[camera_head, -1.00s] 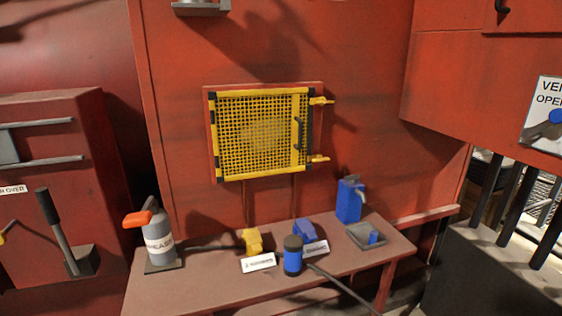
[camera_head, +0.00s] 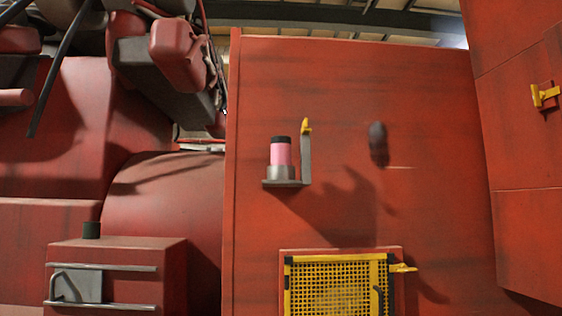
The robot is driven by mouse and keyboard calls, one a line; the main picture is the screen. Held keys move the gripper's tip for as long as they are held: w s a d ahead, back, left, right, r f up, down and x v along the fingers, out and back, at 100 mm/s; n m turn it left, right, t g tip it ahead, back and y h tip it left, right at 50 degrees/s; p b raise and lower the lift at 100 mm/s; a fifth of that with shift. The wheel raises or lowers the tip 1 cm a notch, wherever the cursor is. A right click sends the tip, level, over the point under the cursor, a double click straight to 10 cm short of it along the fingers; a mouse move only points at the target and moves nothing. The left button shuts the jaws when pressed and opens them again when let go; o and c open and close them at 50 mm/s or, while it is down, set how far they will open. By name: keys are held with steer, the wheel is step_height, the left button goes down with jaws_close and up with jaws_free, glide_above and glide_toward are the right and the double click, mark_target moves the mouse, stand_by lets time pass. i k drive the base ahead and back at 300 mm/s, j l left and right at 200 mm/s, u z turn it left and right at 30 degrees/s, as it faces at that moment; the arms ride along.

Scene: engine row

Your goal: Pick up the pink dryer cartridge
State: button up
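The pink dryer cartridge (camera_head: 281,154) stands upright in a grey metal holder (camera_head: 281,174) on a small bracket on the red wall. It has a dark top. A grey upright with a yellow lever (camera_head: 306,127) rises just to its right. My gripper is not in view.
A yellow mesh guard (camera_head: 335,287) with a yellow latch (camera_head: 403,268) is on the wall below the cartridge. A dark rounded thing (camera_head: 378,144) sticks out of the wall to the right. A red cabinet with grey rails (camera_head: 115,250) stands at lower left. Red panels project at the right.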

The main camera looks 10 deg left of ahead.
mark_target(280, 145)
steer(key=i+j+u, duration=0.45)
steer(key=u, duration=0.25)
steer(key=i+u, duration=0.35)
